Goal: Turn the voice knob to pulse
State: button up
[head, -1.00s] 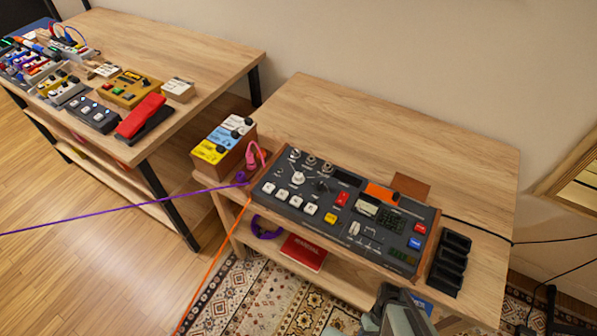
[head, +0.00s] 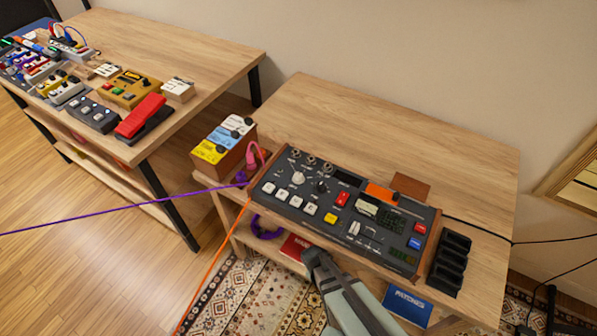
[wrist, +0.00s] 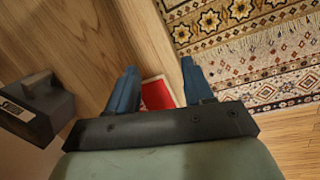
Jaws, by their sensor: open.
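The dark console (head: 345,212) with wooden sides lies on the right-hand table. A white knob (head: 298,178) and a black knob (head: 321,187) stand on its left half. Their labels are too small to read, so I cannot tell which is the voice knob or where it points. My gripper (head: 312,256) is at the console's front edge, below and apart from the knobs. In the wrist view its two blue fingers (wrist: 158,66) are spread with nothing held between them. The red booklet (wrist: 157,93) shows beyond them, lower down.
A yellow, blue and white pedal box (head: 222,145) and a pink plug (head: 252,156) stand left of the console. Black trays (head: 450,262) stand to its right. Purple and orange cables run off left.

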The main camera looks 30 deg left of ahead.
jog(key=s+a+r+n+t+y, duration=0.1)
jog(key=a+r+n+t+y, duration=0.3)
jog(key=a, duration=1.2)
jog(key=a+r+n+t+y, duration=0.15)
jog(key=a+r, duration=0.55)
jog(key=a, duration=0.8)
jog(key=s+a+r+n+y, duration=0.2)
jog(key=s+a+r+y, duration=0.1)
jog(key=s+a+r, duration=0.6)
jog(key=s+a+r+n+y, duration=0.1)
jog(key=s+a+r+y, duration=0.4)
jog(key=a, duration=0.7)
jog(key=s+a+r, duration=0.3)
jog(key=a+r, duration=0.1)
jog(key=r, duration=0.6)
jog(key=w+d+r+m+h, duration=0.1)
jog(key=w+r+h, duration=0.1)
jog(key=w+r, duration=0.25)
notch_tip(320, 180, up, 14)
jog(key=m+g+h, duration=0.7)
jog(key=m+h, duration=0.3)
jog(key=m, duration=0.2)
send_over(299, 175)
notch_tip(299, 175, down, 14)
jog(key=shift+f, duration=0.1)
